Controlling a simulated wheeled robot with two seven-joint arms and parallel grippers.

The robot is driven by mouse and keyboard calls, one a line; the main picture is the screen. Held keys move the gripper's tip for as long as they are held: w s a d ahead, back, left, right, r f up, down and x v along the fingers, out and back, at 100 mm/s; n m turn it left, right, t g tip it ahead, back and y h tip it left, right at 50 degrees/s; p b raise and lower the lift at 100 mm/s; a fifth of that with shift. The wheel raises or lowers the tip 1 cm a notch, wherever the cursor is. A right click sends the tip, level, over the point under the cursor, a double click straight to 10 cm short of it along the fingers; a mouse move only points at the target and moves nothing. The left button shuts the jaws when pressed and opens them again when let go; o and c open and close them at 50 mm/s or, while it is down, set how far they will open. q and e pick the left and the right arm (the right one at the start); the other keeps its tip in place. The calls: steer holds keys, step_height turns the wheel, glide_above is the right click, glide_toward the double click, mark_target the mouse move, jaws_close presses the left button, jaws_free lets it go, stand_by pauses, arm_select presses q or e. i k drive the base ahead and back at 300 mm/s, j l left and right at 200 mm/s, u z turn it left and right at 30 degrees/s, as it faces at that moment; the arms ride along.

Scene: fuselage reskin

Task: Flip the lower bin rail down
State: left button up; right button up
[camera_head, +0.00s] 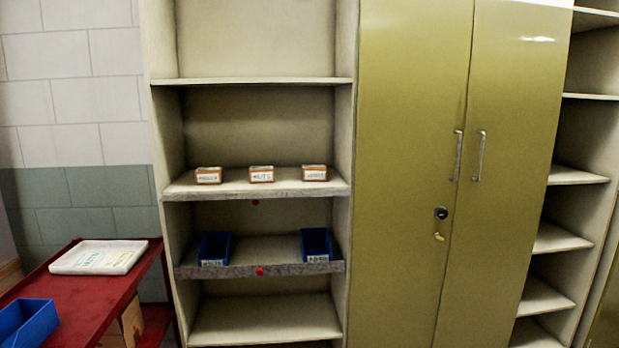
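The lower bin rail (290,269) is a speckled grey strip along the front edge of the shelf that holds two blue bins. A red knob (260,271) sits at its middle. The strip's face is turned to the front, and it looks taller than the one above. I cannot tell for sure whether it stands up past the shelf edge. The left blue bin (215,246) and the right blue bin (316,241) stand behind it, with white labels low on their fronts. Neither of my grippers is in view.
A similar strip (300,194) with a small red knob edges the shelf above, under three labelled boxes (261,174). A red cart (62,297) with a white tray (98,257) and blue bin (28,322) stands left. A closed olive cabinet (400,150) stands right.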

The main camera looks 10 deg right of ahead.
mark_target(300, 268)
steer(key=i+l+u, duration=0.1)
steer(key=i+l, duration=0.25)
steer(key=i+l+u, duration=0.15)
steer(key=i+l, duration=0.2)
steer(key=i+l+u, duration=0.1)
steer(key=i+l, duration=0.25)
steer(key=i+l+u, duration=0.1)
steer(key=i+l, duration=0.2)
steer(key=l, duration=0.25)
steer(key=i+l+u, duration=0.15)
steer(key=i+l, duration=0.2)
steer(key=k+l, duration=0.05)
steer(key=l, duration=0.05)
